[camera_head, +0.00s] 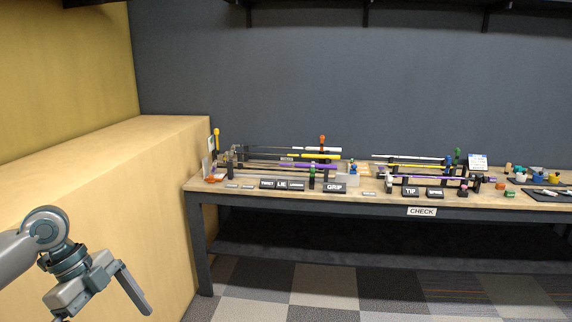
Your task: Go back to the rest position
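My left gripper (105,300) is at the lower left, on an arm that comes in from the left edge. Its fingers point down and stand apart, with nothing visible between them; the lower part of one finger is cut off by the frame. It is in front of the wooden counter side and well away from the workbench (300,193). My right gripper is not in view. Several golf club shafts with white, yellow and purple parts (410,157) lie across black holders on the bench, far from my gripper.
A long wooden counter (120,150) runs along the left, close to my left arm. The bench carries small signs such as GRIP (334,188) and a CHECK label (422,212) on its front. Small colored items and a dark mat (540,195) are at right. The checkered floor (330,290) in front is clear.

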